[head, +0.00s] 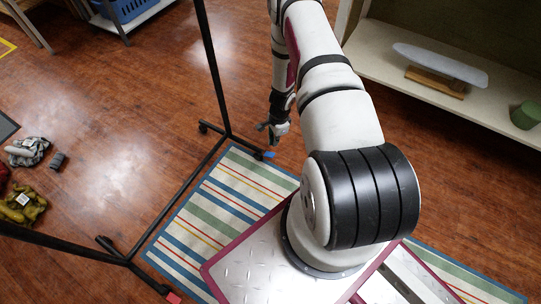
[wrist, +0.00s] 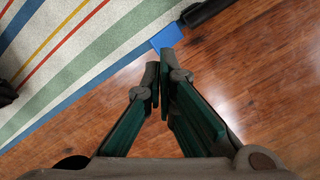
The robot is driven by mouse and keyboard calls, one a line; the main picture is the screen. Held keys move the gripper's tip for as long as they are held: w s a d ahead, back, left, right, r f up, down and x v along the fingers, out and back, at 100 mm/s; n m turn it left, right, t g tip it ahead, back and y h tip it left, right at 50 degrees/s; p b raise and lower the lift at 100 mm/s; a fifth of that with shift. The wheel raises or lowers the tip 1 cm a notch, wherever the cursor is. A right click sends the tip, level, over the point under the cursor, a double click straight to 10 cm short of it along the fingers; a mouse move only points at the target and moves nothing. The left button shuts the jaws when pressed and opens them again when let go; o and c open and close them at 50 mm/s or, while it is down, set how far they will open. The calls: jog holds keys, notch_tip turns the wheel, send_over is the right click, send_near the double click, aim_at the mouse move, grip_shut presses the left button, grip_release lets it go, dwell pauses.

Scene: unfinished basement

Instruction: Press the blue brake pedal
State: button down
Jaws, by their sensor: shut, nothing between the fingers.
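The blue brake pedal (head: 269,154) is a small flat tab at the foot of the black wheeled rack (head: 213,80), by the far corner of the striped rug. In the wrist view the blue pedal (wrist: 167,37) lies just beyond my fingertips, beside a dark bar end. My gripper (head: 277,130) points down above the floor near the pedal, and my arm comes in from the right. In the wrist view my gripper (wrist: 161,82) has its fingertips together with nothing between them.
A red tab (head: 173,297) sits at the rack's near foot. The striped rug (head: 222,205) lies under the rack's side. A shelf (head: 390,55) with an ironing-board-like item stands at right. Crumpled clothes (head: 25,205) lie at left.

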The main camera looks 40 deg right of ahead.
aim_at(273, 154)
jog(key=shift+w+a+f+b, duration=0.1)
jog(key=shift+a+f+b, duration=0.1)
jog(key=shift+f+b, duration=1.25)
jog(key=shift+a+f+b, duration=0.15)
jog(key=shift+f+b, duration=0.6)
jog(key=shift+f, duration=2.6)
jog(key=shift+d, duration=0.1)
jog(key=d, duration=0.1)
jog(key=d+r, duration=0.1)
jog(key=shift+s+d, duration=0.35)
